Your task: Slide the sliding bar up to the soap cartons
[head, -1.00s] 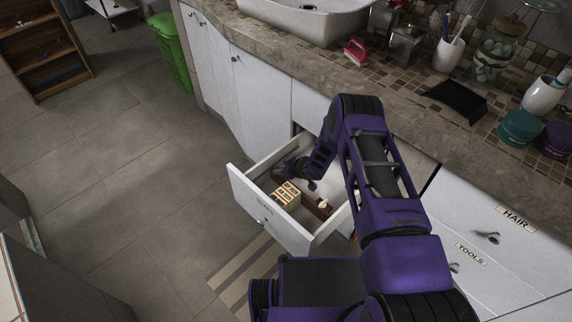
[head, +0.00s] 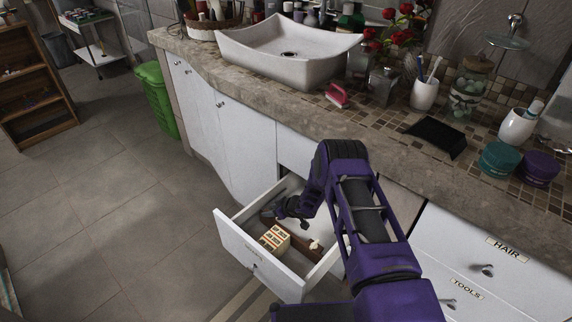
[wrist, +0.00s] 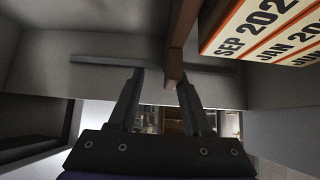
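The soap cartons (head: 275,238), a small cream block with orange markings, sit in the open drawer (head: 251,252) near its front. Their date labels show large at the upper right of the wrist view (wrist: 262,35). In the wrist view the bar (wrist: 181,38) runs down from the top edge, left of the cartons with a gap. My gripper (wrist: 161,78) has its fingers apart, with the bar's near end between them, closer to the right finger. I cannot tell whether they touch.
The drawer walls stand close around my gripper. The stone counter (head: 290,108) with the basin (head: 288,52) is above and behind. Open floor lies to the left.

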